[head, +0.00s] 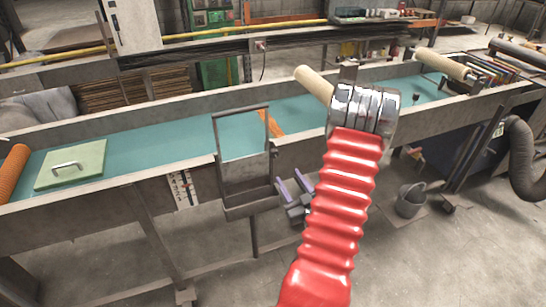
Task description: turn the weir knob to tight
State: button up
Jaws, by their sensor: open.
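A grey metal frame (214,135) stands upright at the near wall of the trough, left of centre. A small dark part, possibly the weir knob (274,149), sits on its right post; it is too small to read its setting. My gripper (294,181) shows two purple fingers, spread apart and empty. It is below and to the right of the frame, in front of the trough's side. My red ribbed arm sleeve with chrome rings covers the area just right of the gripper and hides part of the trough.
A long trough with a teal bed (135,150) crosses the view. A green lid (72,165) with a handle lies on it at left. Beige rollers (440,63) are at the right. A bucket (410,200) and grey hose (522,160) stand right; front floor is mostly clear.

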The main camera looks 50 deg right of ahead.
aim_at(274, 157)
jog(key=x, duration=1.3)
jog(key=shift+w+d, duration=0.25)
jog(key=shift+w, duration=0.05)
jog(key=shift+c, duration=0.4)
jog(key=c, duration=1)
jog(key=shift+o, duration=0.2)
jog(key=shift+w+a+m, duration=0.1)
jog(key=shift+a+m, duration=0.1)
jog(key=shift+m, duration=2.2)
